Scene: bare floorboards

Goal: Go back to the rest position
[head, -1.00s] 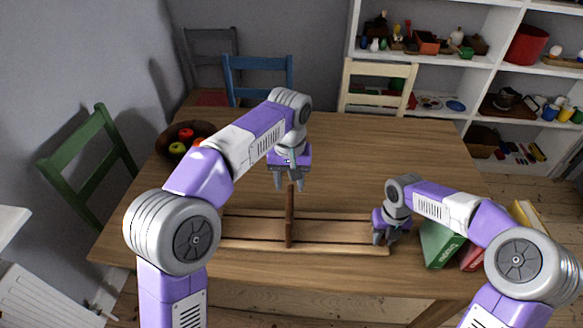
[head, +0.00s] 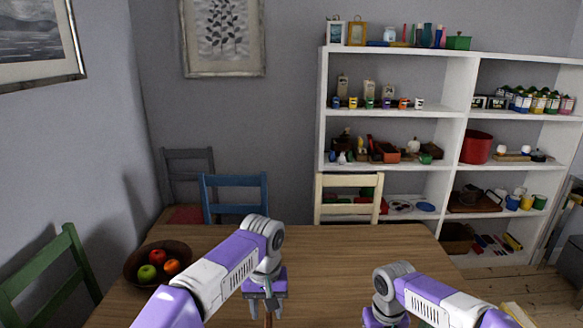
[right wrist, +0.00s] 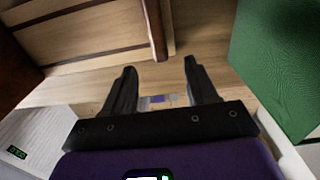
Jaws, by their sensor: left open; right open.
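My left gripper (head: 265,303) is in the head view, low over the middle of the wooden table (head: 330,270), pointing down. It is open, and the top of a brown upright piece (head: 268,319) shows just below it. My right arm is at the lower right of the head view, with its gripper cut off by the bottom edge. In the right wrist view my right gripper (right wrist: 162,80) is open with nothing between its fingers.
A bowl (head: 135,262) with apples and an orange fruit stands at the table's left. Green (head: 45,265), blue (head: 235,198) and cream (head: 348,205) chairs stand around the table. White shelves (head: 450,115) with many small things line the back wall. The table's back middle is clear.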

